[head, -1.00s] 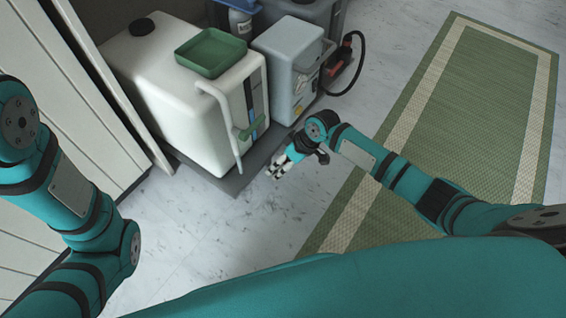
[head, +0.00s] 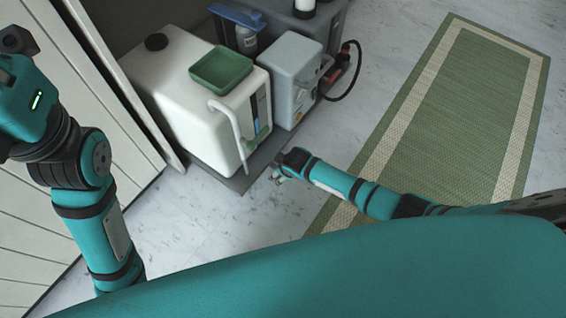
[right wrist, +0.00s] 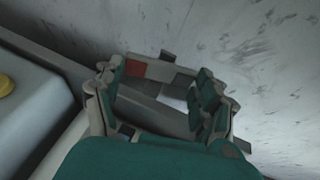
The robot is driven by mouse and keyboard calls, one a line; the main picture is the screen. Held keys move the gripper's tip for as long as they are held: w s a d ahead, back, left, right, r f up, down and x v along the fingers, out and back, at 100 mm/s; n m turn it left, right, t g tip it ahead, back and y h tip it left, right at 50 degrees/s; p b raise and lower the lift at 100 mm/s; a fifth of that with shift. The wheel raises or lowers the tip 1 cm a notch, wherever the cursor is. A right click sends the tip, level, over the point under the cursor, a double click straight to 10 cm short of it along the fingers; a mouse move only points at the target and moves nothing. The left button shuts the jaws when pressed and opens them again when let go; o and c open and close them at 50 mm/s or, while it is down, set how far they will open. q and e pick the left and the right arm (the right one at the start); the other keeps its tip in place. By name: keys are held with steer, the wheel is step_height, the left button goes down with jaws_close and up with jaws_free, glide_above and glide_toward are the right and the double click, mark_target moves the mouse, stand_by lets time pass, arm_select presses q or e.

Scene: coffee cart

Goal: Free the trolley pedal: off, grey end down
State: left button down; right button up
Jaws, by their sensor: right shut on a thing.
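The trolley (head: 236,184) is a low dark platform on the floor. In the right wrist view its pedal (right wrist: 152,68) is a small bar at the trolley's edge, with a red patch towards its left and grey towards its right. My right gripper (right wrist: 160,92) is shut on the pedal, its fingers at either side of it. Which end of the pedal is lower, I cannot tell. In the head view my right gripper (head: 278,173) is small, low at the trolley's front corner, and the pedal is hidden. My left arm rises at the left; its fingers are out of view.
A white tank (head: 185,95) with a green tray (head: 221,68) and a grey box (head: 290,75) stand on the trolley. A black hose (head: 352,70) loops at its right. A green mat (head: 440,120) lies to the right. White panels (head: 60,200) stand at the left.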

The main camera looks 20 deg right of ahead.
stand_by(0.5)
steer(key=o, duration=1.2)
steer(key=shift+o, duration=0.2)
steer(key=v, duration=1.2)
steer(key=shift+a, duration=0.15)
steer(key=shift+f, duration=0.1)
